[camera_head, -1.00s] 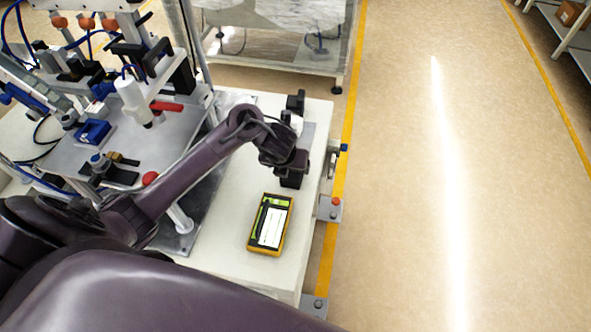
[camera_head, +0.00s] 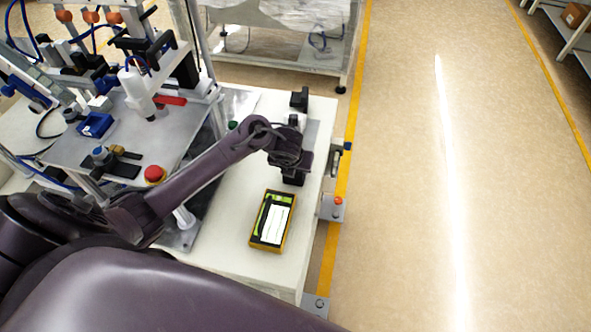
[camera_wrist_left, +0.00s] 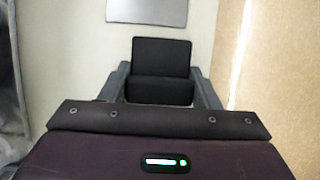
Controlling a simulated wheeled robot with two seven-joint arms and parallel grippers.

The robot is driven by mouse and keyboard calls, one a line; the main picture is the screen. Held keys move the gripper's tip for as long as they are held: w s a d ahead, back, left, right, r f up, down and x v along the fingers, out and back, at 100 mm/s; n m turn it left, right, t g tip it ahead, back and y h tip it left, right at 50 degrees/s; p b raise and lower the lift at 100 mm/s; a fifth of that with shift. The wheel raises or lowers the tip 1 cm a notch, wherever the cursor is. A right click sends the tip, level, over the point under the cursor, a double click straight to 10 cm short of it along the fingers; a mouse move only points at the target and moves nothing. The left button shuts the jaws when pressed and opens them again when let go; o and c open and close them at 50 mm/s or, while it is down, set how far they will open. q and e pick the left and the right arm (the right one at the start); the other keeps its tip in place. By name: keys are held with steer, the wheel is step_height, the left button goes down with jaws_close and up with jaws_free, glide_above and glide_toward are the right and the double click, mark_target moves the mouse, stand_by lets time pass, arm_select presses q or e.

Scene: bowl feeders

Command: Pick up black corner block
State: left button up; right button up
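The black corner block (camera_wrist_left: 162,72) stands on the white tabletop, centred between the two fingers of my left gripper (camera_wrist_left: 161,85) in the left wrist view. One finger is on each side, close to the block's sides, and the gripper looks open, though whether a finger touches is hard to tell. In the head view, my left gripper (camera_head: 291,163) points down at the table's right side, with black parts below it that partly merge with the block. My right gripper is not in view.
A grey plate (camera_head: 312,133) lies beyond the gripper, with another black piece (camera_head: 299,99) at its far end. A yellow-framed device (camera_head: 271,220) lies nearer on the table (camera_head: 225,255). A fixture (camera_head: 140,130) with a red button (camera_head: 154,174) stands left. Open floor is right.

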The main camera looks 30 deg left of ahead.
arm_select(q)
steer(key=c, duration=0.3)
steer(key=shift+r, duration=0.1)
